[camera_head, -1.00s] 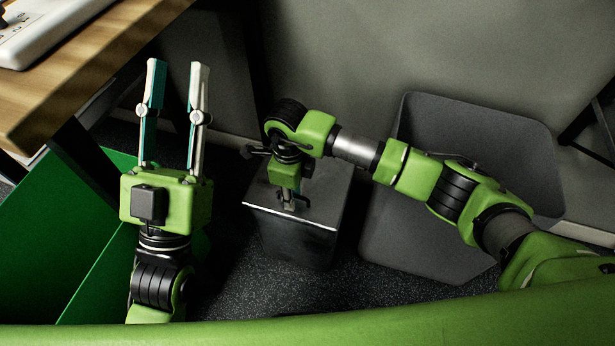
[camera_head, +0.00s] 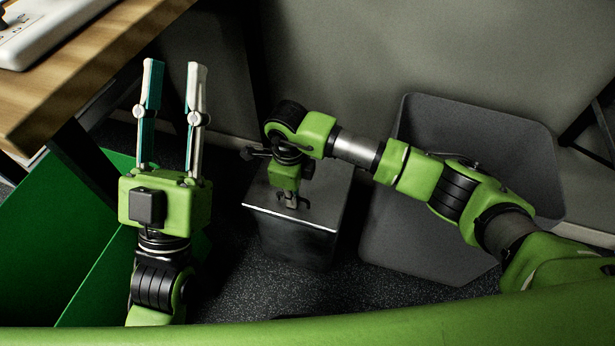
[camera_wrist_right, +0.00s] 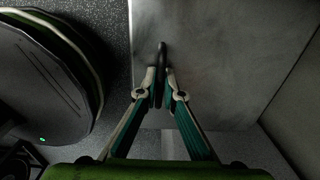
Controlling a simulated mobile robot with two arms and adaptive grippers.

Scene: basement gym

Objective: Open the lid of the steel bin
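The steel bin (camera_head: 295,243) stands on the dark floor in the middle of the head view, with its lid (camera_head: 325,205) lying flat on it. The lid also fills much of the right wrist view (camera_wrist_right: 225,60). A small dark handle (camera_wrist_right: 161,50) rises from the lid. My right gripper (camera_wrist_right: 161,73) points down over the lid, its fingertips drawn together on both sides of the handle. In the head view my right gripper (camera_head: 291,202) partly hides the lid. My left gripper (camera_head: 174,66) is open and empty, left of the bin, fingers pointing away.
A large grey container (camera_head: 400,245) stands right of the bin, partly behind my right arm. A wooden table (camera_head: 90,60) is at the upper left, with a green panel (camera_head: 50,240) below it. A grey wall (camera_head: 350,60) rises behind the bin.

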